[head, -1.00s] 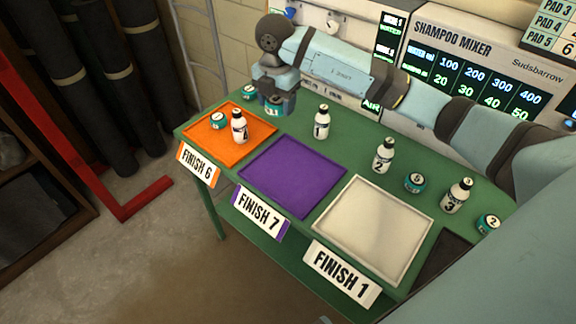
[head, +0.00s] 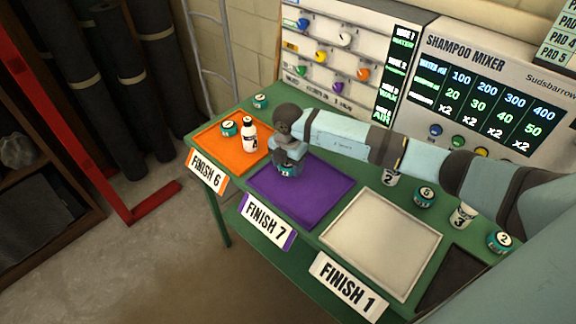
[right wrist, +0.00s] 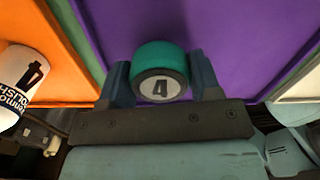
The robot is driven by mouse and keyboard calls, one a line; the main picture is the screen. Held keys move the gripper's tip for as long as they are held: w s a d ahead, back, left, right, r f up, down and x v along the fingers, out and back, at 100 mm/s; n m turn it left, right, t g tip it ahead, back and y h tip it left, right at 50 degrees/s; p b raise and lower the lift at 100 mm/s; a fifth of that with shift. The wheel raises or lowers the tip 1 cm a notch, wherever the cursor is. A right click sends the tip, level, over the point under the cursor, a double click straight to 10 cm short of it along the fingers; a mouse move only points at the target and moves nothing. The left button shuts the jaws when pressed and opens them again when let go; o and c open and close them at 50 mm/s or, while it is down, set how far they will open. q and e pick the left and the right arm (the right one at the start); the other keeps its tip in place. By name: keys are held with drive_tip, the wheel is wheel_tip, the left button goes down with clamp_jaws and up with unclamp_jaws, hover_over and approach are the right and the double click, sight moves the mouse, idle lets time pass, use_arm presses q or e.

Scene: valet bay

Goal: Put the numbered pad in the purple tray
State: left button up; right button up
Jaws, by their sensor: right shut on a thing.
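The numbered pad (head: 286,171) is a short teal cylinder. In the right wrist view its pale end (right wrist: 160,89) reads 4. My right gripper (head: 288,162) is shut on it, with one finger on each side. The pad is over the back left part of the purple tray (head: 318,194), which carries the FINISH 7 label. The purple surface also fills the middle of the right wrist view (right wrist: 235,45). I cannot tell whether the pad touches the tray floor. My left gripper is not in view.
The orange tray (head: 208,150) on the left holds a white bottle (head: 249,135) and a teal pad (head: 229,128). The pale tray (head: 380,245) on the right is empty. More bottles and pads stand along the back. My right arm hides part of that row.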

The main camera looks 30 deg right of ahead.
drive_tip(key=shift+f, duration=0.5)
drive_tip(key=shift+f, duration=0.15)
drive_tip(key=o, duration=0.9)
wheel_tip(320, 180, up, 12)
drive_tip(key=shift+r, duration=0.2)
